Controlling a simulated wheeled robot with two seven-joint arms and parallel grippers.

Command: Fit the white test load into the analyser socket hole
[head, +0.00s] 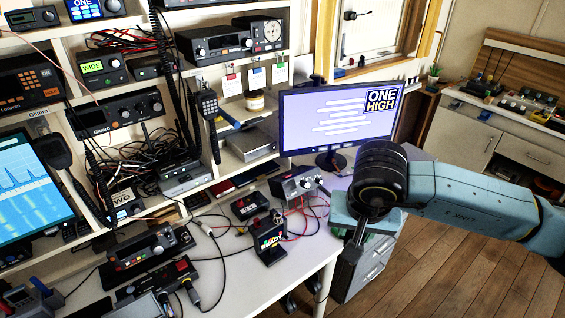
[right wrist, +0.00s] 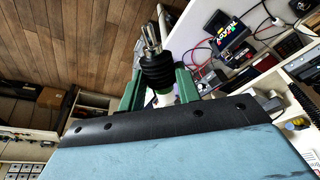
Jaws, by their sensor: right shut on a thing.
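My right gripper (head: 352,246) is over the near right end of the desk, at the edge above the floor. In the right wrist view its two green fingers (right wrist: 160,85) are shut on the test load, whose white body (right wrist: 162,99) shows between them. A black ribbed collar and a metal connector tip point away from the gripper. In the head view the load is mostly hidden by the gripper. A small black unit with a lit colourful screen (head: 269,238) stands on the desk, left of the gripper; it also shows in the right wrist view (right wrist: 228,36). I cannot make out the socket hole.
A grey box with knobs (head: 297,182) and red cables stands behind the small unit. A monitor (head: 337,120) stands at the back. Radio shelves (head: 90,60) fill the left. Drawers (head: 372,268) stand beyond the desk edge. Open wooden floor (head: 455,280) is at right.

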